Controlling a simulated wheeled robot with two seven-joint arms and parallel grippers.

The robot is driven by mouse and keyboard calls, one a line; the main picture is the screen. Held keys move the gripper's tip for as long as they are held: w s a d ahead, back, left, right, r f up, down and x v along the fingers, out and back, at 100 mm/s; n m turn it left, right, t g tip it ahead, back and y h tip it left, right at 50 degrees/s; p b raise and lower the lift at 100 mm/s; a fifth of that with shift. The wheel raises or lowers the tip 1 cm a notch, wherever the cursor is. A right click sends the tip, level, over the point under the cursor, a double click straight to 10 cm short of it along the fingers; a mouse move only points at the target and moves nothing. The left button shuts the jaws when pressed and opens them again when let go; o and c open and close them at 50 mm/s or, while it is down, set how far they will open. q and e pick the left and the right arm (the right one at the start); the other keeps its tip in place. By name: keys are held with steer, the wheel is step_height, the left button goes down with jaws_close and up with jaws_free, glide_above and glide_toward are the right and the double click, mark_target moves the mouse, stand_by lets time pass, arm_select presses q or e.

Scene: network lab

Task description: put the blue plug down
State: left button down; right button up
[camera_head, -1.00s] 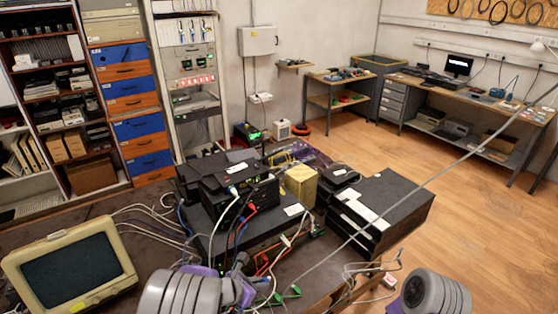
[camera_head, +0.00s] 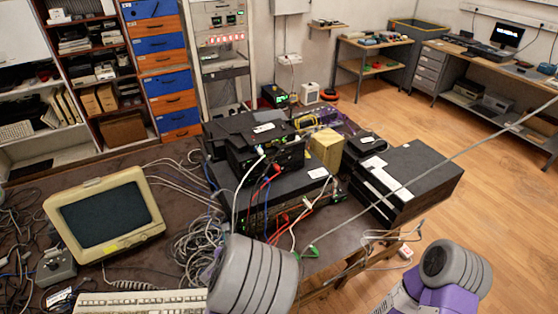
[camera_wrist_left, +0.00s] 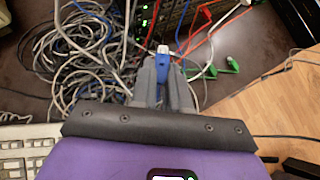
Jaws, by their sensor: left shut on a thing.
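In the left wrist view my left gripper (camera_wrist_left: 164,78) is shut on the blue plug (camera_wrist_left: 162,52), which sticks out beyond the fingertips with its pale end away from the palm. The plug is over the dark table (camera_wrist_left: 222,103), near a tangle of cables; I cannot tell whether it touches anything. In the head view my left arm hides the gripper and the plug. My right arm shows at the lower right there, but its gripper is out of view.
A stack of black network devices (camera_head: 270,180) with coloured cables stands ahead. A beige monitor (camera_head: 105,215), a keyboard (camera_head: 140,302) and a grey cable heap (camera_head: 195,250) lie to the left. Green plugs (camera_wrist_left: 228,66) lie right of the gripper.

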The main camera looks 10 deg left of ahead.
arm_select(q)
steer(key=s+d+r+m+g+h, duration=0.1)
steer(key=s+d+r+m+h, duration=0.1)
steer(key=d+r+m+h, duration=0.3)
steer(key=s+d+r+m+g+h, duration=0.1)
steer(key=s+d+r+m, duration=0.15)
steer(key=d, duration=0.55)
steer(key=shift+w+d+f+m+g+h, duration=1.35)
steer(key=shift+w+f+m+g, duration=0.35)
steer(key=shift+w+f+m, duration=0.85)
steer(key=s+a+r+n+t+y, duration=0.4)
steer(key=s+a+r+n, duration=0.2)
steer(key=r+n, duration=0.2)
steer(key=shift+s+r+t+y, duration=0.2)
steer(key=shift+r+t+y, duration=0.15)
steer(key=shift+r, duration=0.25)
